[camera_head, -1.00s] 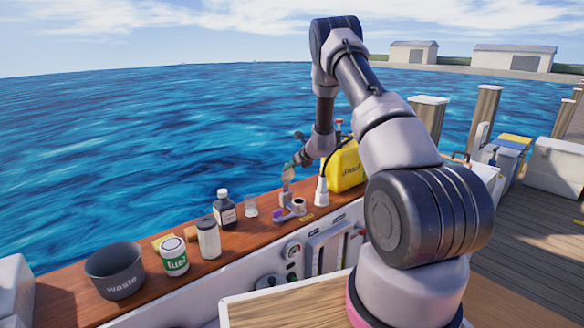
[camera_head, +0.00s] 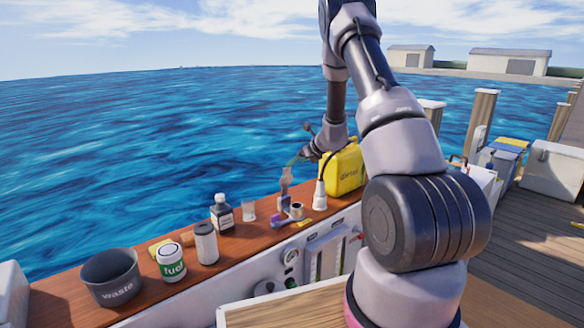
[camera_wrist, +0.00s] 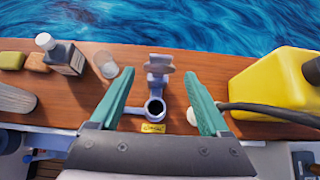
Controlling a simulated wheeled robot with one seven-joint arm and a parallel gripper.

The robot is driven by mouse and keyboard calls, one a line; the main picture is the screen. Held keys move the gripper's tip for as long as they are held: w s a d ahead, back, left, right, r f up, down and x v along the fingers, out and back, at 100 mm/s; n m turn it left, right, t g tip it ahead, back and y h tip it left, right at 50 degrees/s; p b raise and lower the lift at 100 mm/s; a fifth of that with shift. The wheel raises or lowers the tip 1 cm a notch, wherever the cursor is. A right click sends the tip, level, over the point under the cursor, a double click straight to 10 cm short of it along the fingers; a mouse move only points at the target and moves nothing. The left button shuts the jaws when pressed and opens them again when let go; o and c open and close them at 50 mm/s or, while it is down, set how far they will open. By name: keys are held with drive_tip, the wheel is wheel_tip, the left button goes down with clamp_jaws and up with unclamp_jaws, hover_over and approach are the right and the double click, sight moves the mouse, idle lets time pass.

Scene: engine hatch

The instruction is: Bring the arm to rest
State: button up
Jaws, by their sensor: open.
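My gripper (camera_wrist: 160,73) is open and empty, with its two teal fingers spread apart. In the wrist view the gap between them lies over a small round filler opening (camera_wrist: 155,107) with its flap cap (camera_wrist: 159,66) standing up behind it. In the head view my gripper (camera_head: 291,160) is seen small, above the wooden ledge (camera_head: 140,312) and left of the yellow jug (camera_head: 342,168). The filler neck (camera_head: 297,210) is below it. My arm is raised, and its elbow goes past the top edge of the head view.
On the ledge stand a waste bin (camera_head: 112,277), a fuel can (camera_head: 171,260), a grey-sided canister (camera_head: 206,243), a dark bottle (camera_head: 222,212) and a clear cup (camera_head: 248,210). Open water is beyond.

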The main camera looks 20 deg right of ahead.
drive_tip(key=shift+v, duration=0.8)
drive_tip(key=s+a+r+n+g+y, duration=0.1)
drive_tip(key=s+a+r+n, duration=0.35)
drive_tip(key=r, duration=0.35)
drive_tip(key=s+a+r+n+y, duration=0.1)
drive_tip(key=s+a+r+n, duration=0.3)
drive_tip(key=s+r, duration=0.3)
drive_tip(key=s+a+r+n+g+y, duration=0.1)
drive_tip(key=s+a+r+n, duration=0.35)
drive_tip(key=r, duration=0.45)
drive_tip(key=s+d+r+n+h, duration=0.1)
drive_tip(key=s+r+n+h, duration=0.1)
drive_tip(key=s+n, duration=0.5)
drive_tip(key=s+d+r+n+h, duration=0.1)
drive_tip(key=s+r+n+h, duration=0.2)
drive_tip(key=s, duration=1.6)
drive_tip(key=r+n, duration=0.1)
drive_tip(key=n, duration=0.3)
drive_tip(key=shift+s+d+r+n, duration=0.2)
drive_tip(key=shift+s+d+n, duration=0.05)
drive_tip(key=shift+d+n, duration=0.05)
